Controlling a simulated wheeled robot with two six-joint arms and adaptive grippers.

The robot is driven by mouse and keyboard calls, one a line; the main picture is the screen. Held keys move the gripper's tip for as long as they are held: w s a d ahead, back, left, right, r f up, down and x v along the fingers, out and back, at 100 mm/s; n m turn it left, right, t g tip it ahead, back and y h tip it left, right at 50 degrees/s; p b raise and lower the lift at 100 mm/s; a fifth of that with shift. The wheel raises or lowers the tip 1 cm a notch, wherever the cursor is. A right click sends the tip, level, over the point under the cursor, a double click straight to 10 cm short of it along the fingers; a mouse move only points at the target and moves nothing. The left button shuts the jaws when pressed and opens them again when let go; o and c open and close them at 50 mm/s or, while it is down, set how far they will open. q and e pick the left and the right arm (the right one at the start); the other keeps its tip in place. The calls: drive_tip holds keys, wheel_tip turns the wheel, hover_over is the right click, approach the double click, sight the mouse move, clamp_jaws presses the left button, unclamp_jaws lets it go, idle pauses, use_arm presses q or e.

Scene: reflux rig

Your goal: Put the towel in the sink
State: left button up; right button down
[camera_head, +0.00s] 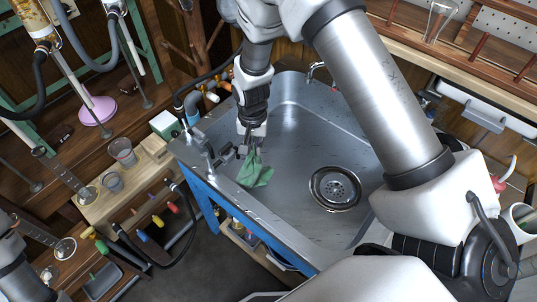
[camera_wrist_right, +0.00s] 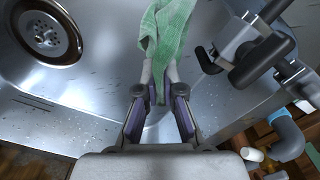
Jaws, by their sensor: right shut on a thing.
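The green towel (camera_head: 256,172) hangs from my right gripper (camera_head: 251,145), which is shut on it. In the head view the towel is over the left part of the metal sink (camera_head: 290,150), near its left rim. I cannot tell whether its lower end touches the sink surface. In the right wrist view the towel (camera_wrist_right: 168,35) is pinched between the fingertips (camera_wrist_right: 160,75) and spreads out beyond them over the metal. My left gripper is not in view; only part of what looks like my left arm shows at the lower left.
The round drain (camera_head: 335,188) is right of the towel; it also shows in the wrist view (camera_wrist_right: 45,35). A tap fitting (camera_wrist_right: 250,45) stands close beside the gripper. A wooden bench with beakers (camera_head: 122,152) is at left. The sink's middle is clear.

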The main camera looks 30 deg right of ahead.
wheel_tip(320, 180, down, 10)
drive_tip(key=c, duration=0.6)
unclamp_jaws()
drive_tip(key=shift+d, duration=0.1)
drive_tip(key=shift+w+r, duration=0.1)
drive_tip(key=shift+r, duration=0.05)
wheel_tip(320, 180, up, 12)
idle(0.6)
